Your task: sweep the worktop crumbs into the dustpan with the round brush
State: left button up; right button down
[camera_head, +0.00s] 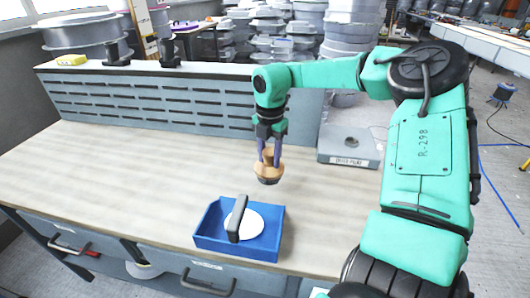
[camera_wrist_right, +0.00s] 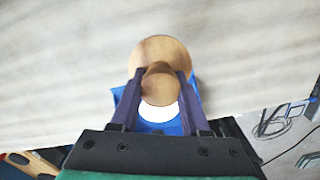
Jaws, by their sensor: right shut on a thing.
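My right gripper (camera_head: 269,158) is shut on the round brush (camera_head: 268,174), a wooden disc with a knob and a dark underside. In the right wrist view the brush (camera_wrist_right: 160,48) sits between the two fingers. I cannot tell whether its underside touches the worktop (camera_head: 130,155). The blue dustpan (camera_head: 212,238) lies near the worktop's front edge, in front of the brush. It has a dark upright handle (camera_head: 237,218) and a white round shape (camera_head: 252,224) inside. I cannot make out any crumbs. My left gripper is out of view.
A slotted grey panel (camera_head: 150,101) stands along the back of the worktop. A grey labelled block (camera_head: 349,150) sits at the back right. Drawers with handles (camera_head: 207,288) are below the front edge. The left part of the worktop is clear.

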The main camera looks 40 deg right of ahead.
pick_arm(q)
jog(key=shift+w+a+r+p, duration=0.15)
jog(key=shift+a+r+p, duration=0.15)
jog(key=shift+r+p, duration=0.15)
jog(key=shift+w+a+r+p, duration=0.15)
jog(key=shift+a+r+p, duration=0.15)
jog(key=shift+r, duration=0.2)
pick_arm(e)
jog(key=shift+r, duration=1.35)
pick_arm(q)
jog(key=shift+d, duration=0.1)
